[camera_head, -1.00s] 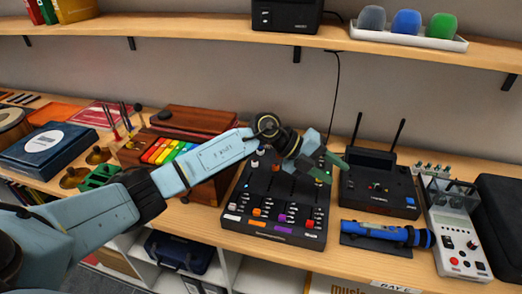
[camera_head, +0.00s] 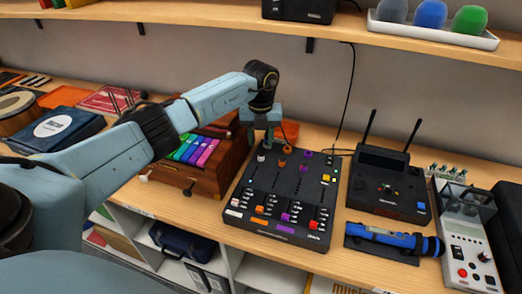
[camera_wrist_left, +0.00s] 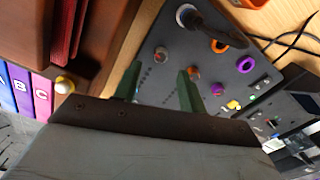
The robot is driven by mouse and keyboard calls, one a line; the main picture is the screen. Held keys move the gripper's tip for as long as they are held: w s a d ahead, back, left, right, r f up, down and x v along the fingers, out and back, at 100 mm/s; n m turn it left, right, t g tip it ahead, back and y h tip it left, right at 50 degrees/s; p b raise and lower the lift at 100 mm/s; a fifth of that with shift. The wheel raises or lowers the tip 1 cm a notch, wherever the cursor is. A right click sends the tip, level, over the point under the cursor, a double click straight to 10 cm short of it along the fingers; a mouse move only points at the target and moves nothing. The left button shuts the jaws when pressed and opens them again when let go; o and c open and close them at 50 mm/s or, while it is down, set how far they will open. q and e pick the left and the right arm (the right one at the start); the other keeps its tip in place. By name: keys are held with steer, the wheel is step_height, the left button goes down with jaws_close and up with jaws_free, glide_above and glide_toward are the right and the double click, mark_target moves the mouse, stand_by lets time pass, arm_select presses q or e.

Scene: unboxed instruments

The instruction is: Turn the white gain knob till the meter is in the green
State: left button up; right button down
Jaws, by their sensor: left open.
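A black mixer panel (camera_head: 262,182) carries coloured knobs and several rows of small controls. A white knob (camera_head: 261,157) stands at its upper left, with orange and purple knobs to its right. My left gripper (camera_head: 268,141) points down just above and behind this white knob. In the left wrist view my open fingers (camera_wrist_left: 158,86) are spread over the panel (camera_wrist_left: 170,95), with small knobs beyond the tips and nothing held. A white round knob (camera_wrist_left: 187,15) shows near the top there. Small yellow marks (camera_head: 327,179) sit on the panel's right; I cannot read a meter. My right gripper is out of view.
A wooden box with coloured bars (camera_head: 203,148) is close to the left of the panel. A black receiver with antennas (camera_head: 388,188) and a blue flashlight-like device (camera_head: 390,238) are to the right. A shelf (camera_head: 340,36) runs above.

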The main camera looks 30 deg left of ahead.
mark_target(261, 155)
arm_select(q)
steer(key=shift+f, duration=2.75)
jaws_close()
